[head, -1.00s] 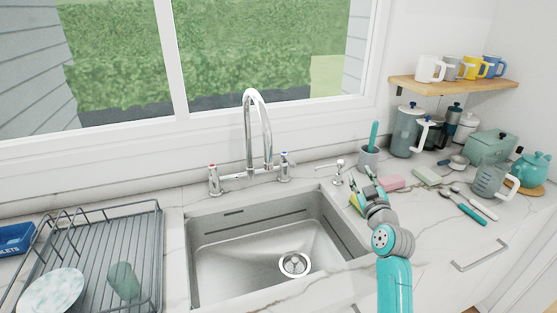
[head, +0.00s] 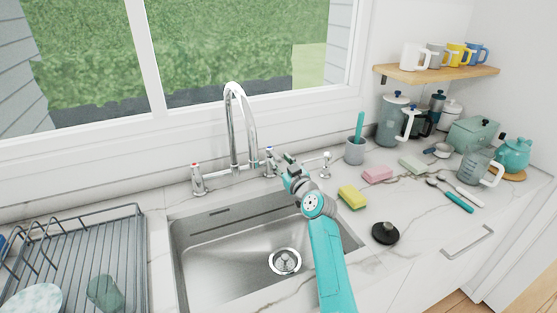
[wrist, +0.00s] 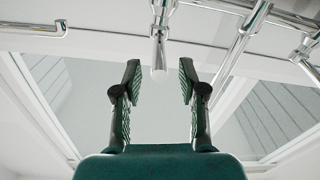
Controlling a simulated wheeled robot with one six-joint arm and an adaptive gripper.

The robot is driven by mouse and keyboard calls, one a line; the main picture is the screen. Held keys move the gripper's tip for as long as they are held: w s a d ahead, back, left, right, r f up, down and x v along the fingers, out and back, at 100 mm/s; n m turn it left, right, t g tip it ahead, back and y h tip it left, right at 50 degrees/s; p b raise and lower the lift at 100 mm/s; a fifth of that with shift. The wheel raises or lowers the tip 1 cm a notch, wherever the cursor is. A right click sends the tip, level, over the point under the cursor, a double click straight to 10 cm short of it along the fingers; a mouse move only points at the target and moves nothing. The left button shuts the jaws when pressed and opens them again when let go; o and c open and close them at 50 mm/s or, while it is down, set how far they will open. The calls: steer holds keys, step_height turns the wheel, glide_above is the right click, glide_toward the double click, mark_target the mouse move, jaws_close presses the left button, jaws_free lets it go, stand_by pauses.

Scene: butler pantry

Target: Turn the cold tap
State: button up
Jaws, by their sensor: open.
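The cold tap (head: 269,160) is the chrome handle with a blue mark on the right of the tall curved spout (head: 236,130). The hot tap (head: 197,178), marked red, is on the left. My gripper (head: 288,161) is just right of the cold tap, above the sink's back edge. In the wrist view my gripper (wrist: 160,72) is open, and the cold tap (wrist: 159,38) lines up with the gap between the fingers. Its near end appears between the fingertips; I cannot tell the depth or any contact. My forearm hides part of the sink.
The sink (head: 220,262) is below. A soap dispenser (head: 326,165) stands right of my gripper. A yellow-green sponge (head: 351,197), a pink block (head: 378,174) and a round black object (head: 384,233) lie on the right counter. A dish rack (head: 75,260) is at left.

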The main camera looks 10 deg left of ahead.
mark_target(274, 156)
steer(key=shift+x, duration=1.15)
jaws_close()
